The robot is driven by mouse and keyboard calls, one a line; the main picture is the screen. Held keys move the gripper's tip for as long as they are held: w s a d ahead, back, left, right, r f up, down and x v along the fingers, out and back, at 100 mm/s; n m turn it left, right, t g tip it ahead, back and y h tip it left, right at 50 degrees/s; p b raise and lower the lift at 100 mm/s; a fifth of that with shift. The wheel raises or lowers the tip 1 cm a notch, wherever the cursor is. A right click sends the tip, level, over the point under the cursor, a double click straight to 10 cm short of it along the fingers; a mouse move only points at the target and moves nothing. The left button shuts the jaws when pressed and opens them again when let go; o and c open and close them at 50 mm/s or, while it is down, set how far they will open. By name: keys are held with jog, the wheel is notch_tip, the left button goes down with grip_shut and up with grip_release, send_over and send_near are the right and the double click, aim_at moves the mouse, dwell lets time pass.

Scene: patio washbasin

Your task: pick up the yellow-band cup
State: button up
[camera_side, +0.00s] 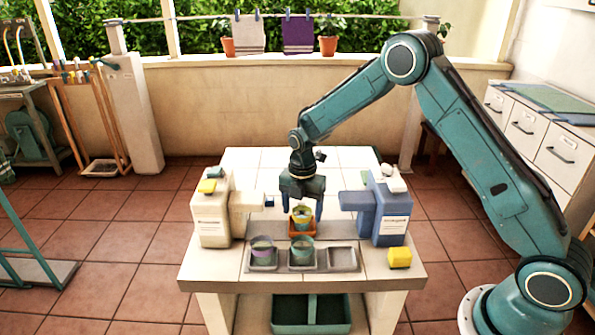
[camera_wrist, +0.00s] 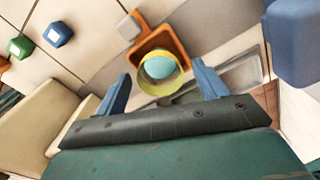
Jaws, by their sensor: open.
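In the wrist view the open fingers (camera_wrist: 160,72) straddle the cup's near part. I cannot tell whether either finger touches the cup.
A cream dispenser (camera_side: 211,218) stands left and a blue dispenser (camera_side: 391,215) right, both close. A yellow block (camera_side: 399,257) lies front right.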

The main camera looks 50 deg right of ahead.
jog(key=shift+f, duration=0.7)
jog(key=c, duration=1)
